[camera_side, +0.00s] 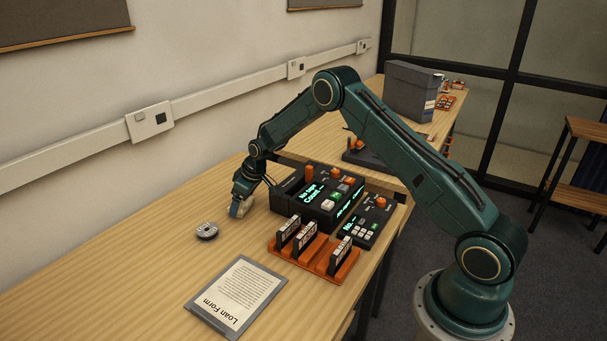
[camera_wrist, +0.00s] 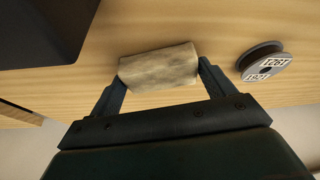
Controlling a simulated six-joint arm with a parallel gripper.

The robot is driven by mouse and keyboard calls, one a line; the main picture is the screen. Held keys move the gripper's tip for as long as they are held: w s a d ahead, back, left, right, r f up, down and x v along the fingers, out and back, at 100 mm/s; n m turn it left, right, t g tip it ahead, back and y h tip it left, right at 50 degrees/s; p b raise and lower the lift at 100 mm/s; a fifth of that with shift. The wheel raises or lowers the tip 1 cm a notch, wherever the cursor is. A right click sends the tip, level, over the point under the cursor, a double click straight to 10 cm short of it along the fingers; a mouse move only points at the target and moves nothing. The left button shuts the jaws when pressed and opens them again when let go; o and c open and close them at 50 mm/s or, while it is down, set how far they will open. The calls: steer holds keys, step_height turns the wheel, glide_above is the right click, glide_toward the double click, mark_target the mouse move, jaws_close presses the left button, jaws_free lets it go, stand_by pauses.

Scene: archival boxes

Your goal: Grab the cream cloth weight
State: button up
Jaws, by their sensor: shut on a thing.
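The cream cloth weight (camera_wrist: 158,68) is a small, mottled cream block in the wrist view. It lies between the two fingers of my gripper (camera_wrist: 160,82), which are shut on its ends. In the side view my gripper (camera_side: 241,203) points down at the wooden table beside the black console. A pale bit of the cloth weight (camera_side: 236,210) shows under the fingers there, low at the table top. I cannot tell whether it touches the table.
A grey reel (camera_side: 207,231) lies left of my gripper; the wrist view shows it labelled (camera_wrist: 264,62). A black console (camera_side: 316,198) stands close on the right. An orange rack (camera_side: 314,259) and a Loan Form board (camera_side: 237,296) lie nearer the front. The table's left part is clear.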

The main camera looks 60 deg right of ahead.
steer(key=shift+r, duration=0.25)
step_height(320, 180, up, 20)
steer(key=shift+f, duration=0.15)
stand_by(0.4)
stand_by(0.5)
